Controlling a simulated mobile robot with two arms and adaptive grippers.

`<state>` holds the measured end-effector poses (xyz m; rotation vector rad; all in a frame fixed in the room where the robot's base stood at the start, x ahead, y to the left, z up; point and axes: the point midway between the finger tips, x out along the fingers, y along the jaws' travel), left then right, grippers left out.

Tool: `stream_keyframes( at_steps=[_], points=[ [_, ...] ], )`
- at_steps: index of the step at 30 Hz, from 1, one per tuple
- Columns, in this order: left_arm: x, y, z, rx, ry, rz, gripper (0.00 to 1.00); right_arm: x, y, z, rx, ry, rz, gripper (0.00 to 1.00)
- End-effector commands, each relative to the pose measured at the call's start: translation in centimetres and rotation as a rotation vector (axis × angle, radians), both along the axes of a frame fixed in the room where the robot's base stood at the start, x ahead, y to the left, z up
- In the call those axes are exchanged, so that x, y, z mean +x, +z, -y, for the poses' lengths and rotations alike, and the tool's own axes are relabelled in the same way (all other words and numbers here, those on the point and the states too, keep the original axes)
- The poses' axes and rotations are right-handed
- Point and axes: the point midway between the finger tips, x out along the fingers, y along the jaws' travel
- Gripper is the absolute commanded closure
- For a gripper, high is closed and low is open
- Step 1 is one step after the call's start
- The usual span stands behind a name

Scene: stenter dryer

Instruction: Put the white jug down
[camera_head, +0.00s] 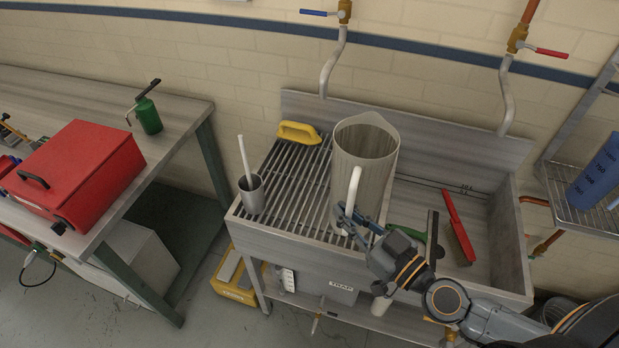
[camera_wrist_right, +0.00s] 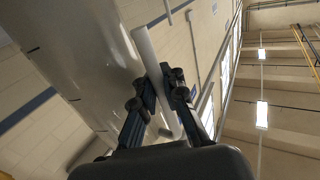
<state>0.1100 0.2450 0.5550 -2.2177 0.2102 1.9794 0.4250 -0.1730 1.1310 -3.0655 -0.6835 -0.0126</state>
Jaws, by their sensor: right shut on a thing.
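The white jug (camera_head: 371,155) is upright at the middle of the sink unit, by the right end of the slatted drainboard (camera_head: 300,185). Whether its base touches the slats is hard to tell. My right gripper (camera_head: 352,216) is at the lower part of the jug's white handle (camera_head: 354,188), on the near side. In the right wrist view, the gripper (camera_wrist_right: 160,92) is shut with its fingers around the handle (camera_wrist_right: 152,65), and the jug's wall (camera_wrist_right: 75,50) fills the left. My left gripper is not in view.
A steel cup (camera_head: 252,195) with a white stick stands on the drainboard's left, a yellow-handled tool (camera_head: 298,132) at its back. The basin right of the jug holds a red-handled brush (camera_head: 458,228) and a squeegee (camera_head: 432,238). Slats left of the jug are clear. A tap pipe (camera_head: 328,70) hangs behind.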

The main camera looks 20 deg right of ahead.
Motion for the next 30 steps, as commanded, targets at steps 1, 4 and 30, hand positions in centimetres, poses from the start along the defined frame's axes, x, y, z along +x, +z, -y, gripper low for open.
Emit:
stream_keyframes(
  at_steps=[1,4,30],
  points=[
    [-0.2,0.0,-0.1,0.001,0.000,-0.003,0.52,0.8,-0.2,0.0,0.000,-0.004,0.004,1.00],
    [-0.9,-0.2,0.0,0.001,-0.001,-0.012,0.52,3.0,-1.2,-0.1,0.002,-0.005,0.006,1.00],
    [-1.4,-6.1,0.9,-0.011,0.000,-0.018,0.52,13.3,-12.0,-1.0,0.006,-0.003,-0.002,1.00]
  ],
)
